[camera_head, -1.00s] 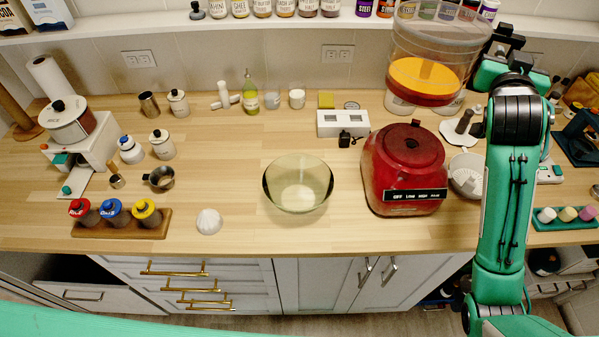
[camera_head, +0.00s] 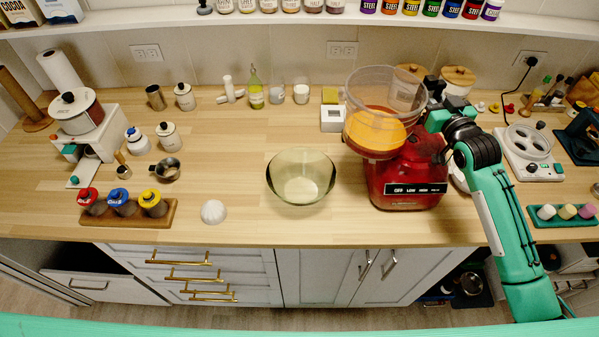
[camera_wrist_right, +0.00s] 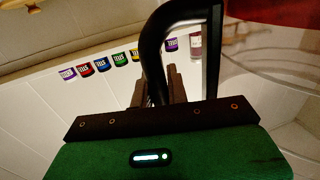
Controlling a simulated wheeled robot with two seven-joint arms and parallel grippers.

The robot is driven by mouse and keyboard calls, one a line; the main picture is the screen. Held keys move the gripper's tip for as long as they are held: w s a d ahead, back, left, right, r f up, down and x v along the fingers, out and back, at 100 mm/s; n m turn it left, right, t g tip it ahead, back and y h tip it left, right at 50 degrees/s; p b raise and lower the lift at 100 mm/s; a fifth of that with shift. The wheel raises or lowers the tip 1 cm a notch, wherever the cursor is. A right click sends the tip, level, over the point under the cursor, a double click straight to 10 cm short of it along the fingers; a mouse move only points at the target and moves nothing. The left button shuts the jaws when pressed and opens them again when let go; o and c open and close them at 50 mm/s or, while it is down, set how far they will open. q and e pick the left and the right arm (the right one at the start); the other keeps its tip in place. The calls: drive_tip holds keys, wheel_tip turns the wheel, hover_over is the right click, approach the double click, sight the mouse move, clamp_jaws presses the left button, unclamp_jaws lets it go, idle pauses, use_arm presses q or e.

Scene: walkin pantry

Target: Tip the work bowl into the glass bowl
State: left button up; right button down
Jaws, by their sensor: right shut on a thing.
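The work bowl (camera_head: 385,100) is a clear tub with orange contents low inside. It is held roughly upright in front of and above the red processor base (camera_head: 408,180), partly covering it. My right gripper (camera_head: 432,118) is shut on the work bowl at its right side. In the right wrist view the fingers (camera_wrist_right: 158,85) are at the bowl's black handle (camera_wrist_right: 185,40), and part of the clear wall shows at the right. The glass bowl (camera_head: 300,178) stands on the counter left of the base and looks empty. My left gripper is not in view.
A white dome-shaped thing (camera_head: 214,212) and a wooden rack of lidded jars (camera_head: 125,212) stand to the left of the glass bowl. A white box (camera_head: 333,118) is behind it. The counter (camera_head: 240,170) just around the glass bowl is clear.

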drive_tip(key=shift+a+r, duration=0.1)
drive_tip(key=shift+r, duration=0.2)
